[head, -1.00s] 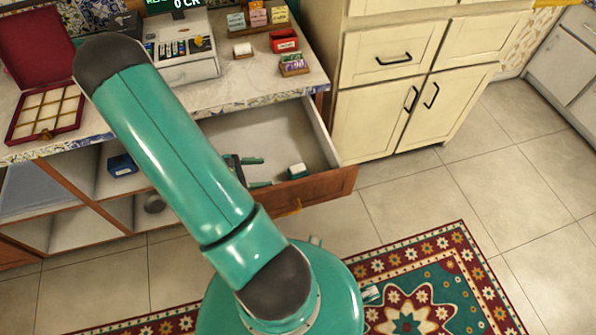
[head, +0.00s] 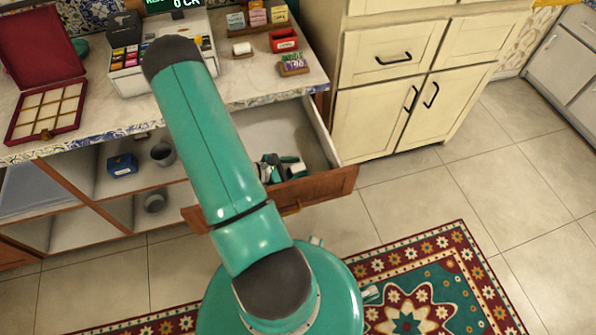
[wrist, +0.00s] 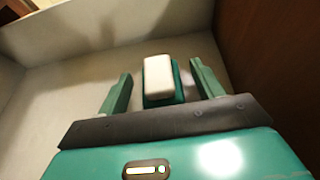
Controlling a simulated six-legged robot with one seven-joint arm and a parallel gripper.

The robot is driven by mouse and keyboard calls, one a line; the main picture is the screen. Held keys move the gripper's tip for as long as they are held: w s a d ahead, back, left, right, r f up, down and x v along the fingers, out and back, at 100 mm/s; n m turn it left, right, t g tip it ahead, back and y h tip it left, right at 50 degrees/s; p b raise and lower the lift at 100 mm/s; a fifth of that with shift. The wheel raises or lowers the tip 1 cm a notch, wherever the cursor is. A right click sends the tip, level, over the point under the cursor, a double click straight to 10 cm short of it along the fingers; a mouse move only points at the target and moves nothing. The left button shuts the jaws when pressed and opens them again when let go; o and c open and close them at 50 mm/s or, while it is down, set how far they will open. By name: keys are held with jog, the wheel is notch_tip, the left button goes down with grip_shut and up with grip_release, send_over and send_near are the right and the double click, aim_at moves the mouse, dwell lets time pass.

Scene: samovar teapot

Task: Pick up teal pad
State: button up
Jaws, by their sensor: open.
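The teal pad (wrist: 174,98) lies on the floor of the open drawer (head: 318,140), with a white block (wrist: 158,77) on its top. In the wrist view the pad lies between the two green fingers of my gripper (wrist: 159,88), with a gap on each side. My gripper (head: 281,165) is open and inside the drawer near its front. In the head view the white block shows beside the fingers (head: 298,167), and most of the pad is hard to make out.
The drawer's wooden front (head: 325,186) and its side walls stand close around my gripper. The counter (head: 255,82) above holds a cash register (head: 150,70), an open red box (head: 47,108) and small card stands. Shelves below hold a blue box (head: 122,165) and grey cups.

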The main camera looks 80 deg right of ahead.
jog(key=shift+x, duration=0.95)
jog(key=c, duration=1.1)
jog(key=shift+o, duration=0.2)
